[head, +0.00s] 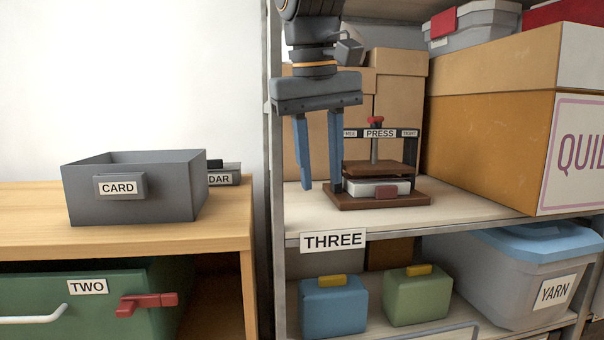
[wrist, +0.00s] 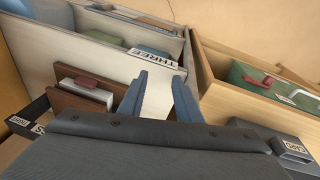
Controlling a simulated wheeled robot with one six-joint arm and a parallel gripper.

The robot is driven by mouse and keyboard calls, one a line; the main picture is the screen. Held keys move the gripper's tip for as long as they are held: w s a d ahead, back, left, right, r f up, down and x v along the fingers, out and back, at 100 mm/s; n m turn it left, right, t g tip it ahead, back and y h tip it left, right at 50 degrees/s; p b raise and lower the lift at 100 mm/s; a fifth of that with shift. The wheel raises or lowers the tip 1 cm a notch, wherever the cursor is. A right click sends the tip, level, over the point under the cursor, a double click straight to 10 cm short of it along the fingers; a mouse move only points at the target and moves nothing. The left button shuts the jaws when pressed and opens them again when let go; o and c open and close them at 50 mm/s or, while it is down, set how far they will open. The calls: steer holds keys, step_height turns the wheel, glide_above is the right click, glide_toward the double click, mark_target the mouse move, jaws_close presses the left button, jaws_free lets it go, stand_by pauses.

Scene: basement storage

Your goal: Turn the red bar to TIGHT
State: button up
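The press (head: 380,133) stands on the shelf labelled THREE, with a dark crossbeam marked PRESS in the middle and TIGHT at its right end. The label at the left end is partly hidden. The small red bar (head: 375,120) sits on top of the screw, above the PRESS label; its pointing direction is hard to tell. A light grey box with a dark red tab (head: 386,192) lies under the brown plate (head: 378,168). My gripper (head: 321,187) hangs left of the press, fingers down, open and empty. In the wrist view my gripper (wrist: 159,78) shows a gap between its fingers.
A large box (head: 490,120) stands right of the press and tan boxes (head: 400,85) behind it. A shelf post (head: 272,180) is left of my gripper. A grey CARD drawer box (head: 135,190) sits on the wooden table. The shelf front is clear.

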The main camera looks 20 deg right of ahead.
steer(key=shift+n, duration=0.3)
steer(key=shift+s+a+f+p, duration=0.35)
steer(key=shift+f+p, duration=0.15)
steer(key=shift+f, duration=0.1)
steer(key=shift+s+a+f+p, duration=0.3)
steer(key=shift+f+p, duration=0.2)
steer(key=shift+f, duration=0.1)
steer(key=shift+s+a+f+p, duration=0.25)
steer(key=shift+s+f+p, duration=0.1)
steer(key=shift+f+p, duration=0.2)
